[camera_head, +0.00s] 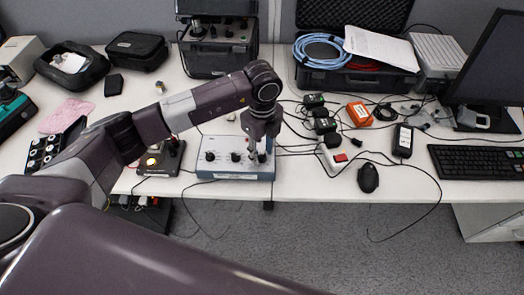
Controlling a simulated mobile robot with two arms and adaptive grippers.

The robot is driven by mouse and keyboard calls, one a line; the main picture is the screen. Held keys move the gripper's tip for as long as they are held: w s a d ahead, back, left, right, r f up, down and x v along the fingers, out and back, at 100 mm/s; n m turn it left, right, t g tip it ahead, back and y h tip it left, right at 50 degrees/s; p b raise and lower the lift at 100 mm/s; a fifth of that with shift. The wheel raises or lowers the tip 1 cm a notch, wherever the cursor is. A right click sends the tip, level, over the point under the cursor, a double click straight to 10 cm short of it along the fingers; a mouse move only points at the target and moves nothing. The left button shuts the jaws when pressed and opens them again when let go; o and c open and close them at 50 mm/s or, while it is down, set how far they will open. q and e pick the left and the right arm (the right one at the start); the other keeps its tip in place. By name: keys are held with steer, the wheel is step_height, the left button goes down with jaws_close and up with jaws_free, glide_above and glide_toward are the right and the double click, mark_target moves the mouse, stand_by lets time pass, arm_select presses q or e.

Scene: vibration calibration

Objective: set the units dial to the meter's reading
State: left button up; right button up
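A grey-blue box (222,168) with a row of dark dials stands near the table's front edge. Its left dial (210,156) and middle dial (236,156) show clearly. My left gripper (261,152) points down over the right end of the box, at or just above a dial there, which it mostly hides. The view is too small to tell whether its fingers are closed on that dial. I cannot read the dial markings, nor tell which dial is the units one. No meter reading is legible. My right gripper is out of view.
A small black device with a yellow button (152,161) stands left of the box. Cables, a power strip (333,158) and a black mouse (368,178) lie to the right, with a keyboard (478,162) farther right. An open black case (352,82) stands behind.

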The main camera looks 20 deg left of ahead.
mark_target(262, 155)
arm_select(q)
step_height(262, 155, up, 12)
stand_by(0.7)
stand_by(0.4)
